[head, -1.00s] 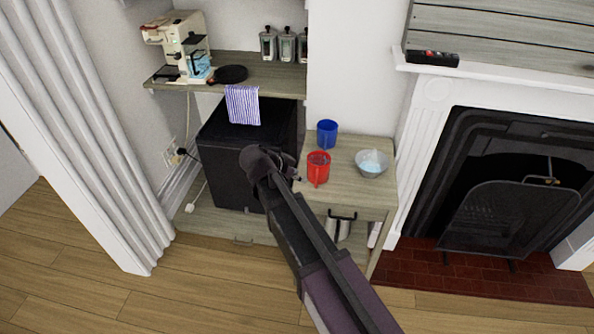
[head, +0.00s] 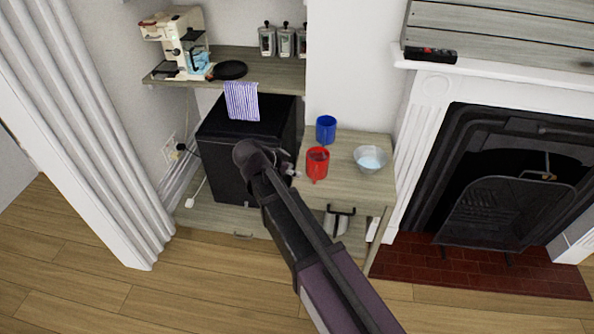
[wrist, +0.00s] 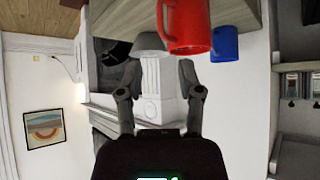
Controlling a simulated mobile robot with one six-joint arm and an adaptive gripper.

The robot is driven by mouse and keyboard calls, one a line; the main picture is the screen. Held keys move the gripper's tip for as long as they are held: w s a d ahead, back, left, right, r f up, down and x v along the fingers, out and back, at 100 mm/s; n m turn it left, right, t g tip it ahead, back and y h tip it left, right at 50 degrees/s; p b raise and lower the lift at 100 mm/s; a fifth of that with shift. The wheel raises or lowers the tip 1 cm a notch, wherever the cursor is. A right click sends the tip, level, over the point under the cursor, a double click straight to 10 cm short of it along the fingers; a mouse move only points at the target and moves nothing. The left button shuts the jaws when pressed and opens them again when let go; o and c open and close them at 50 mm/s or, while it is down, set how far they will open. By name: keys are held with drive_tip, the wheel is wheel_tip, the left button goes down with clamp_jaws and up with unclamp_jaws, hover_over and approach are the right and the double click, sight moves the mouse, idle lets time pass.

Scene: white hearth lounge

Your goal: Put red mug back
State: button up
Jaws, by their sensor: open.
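The red mug (head: 317,163) stands on the small grey wooden side table (head: 340,182), near its left front. A blue mug (head: 326,130) stands behind it. The red mug is outside the fingers. In the head view my arm's end is just left of the red mug and hides most of the gripper.
A pale bowl (head: 370,159) stands to the right on the side table. A black cabinet (head: 225,168) is at left, under a shelf (head: 275,70) with a coffee machine (head: 183,40), a pan (head: 230,70) and jars. A striped cloth (head: 241,101) hangs there. The fireplace (head: 500,190) is at right.

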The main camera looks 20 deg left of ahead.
drive_tip(key=shift+w, duration=0.15)
drive_tip(key=w+d+f+n+g, duration=0.1)
drive_tip(key=w+d+f+g, duration=0.15)
drive_tip(key=d, duration=1.15)
drive_tip(key=s+d+f+n+g+y, duration=0.1)
drive_tip(key=s+d+n+g+y, duration=0.1)
drive_tip(key=d, duration=1.3)
drive_tip(key=s+d+f+n+g+y, duration=0.2)
drive_tip(key=s+d+n+g, duration=0.1)
drive_tip(key=d, duration=1.3)
drive_tip(key=shift+s+y, duration=0.3)
drive_tip(key=shift+s, duration=0.5)
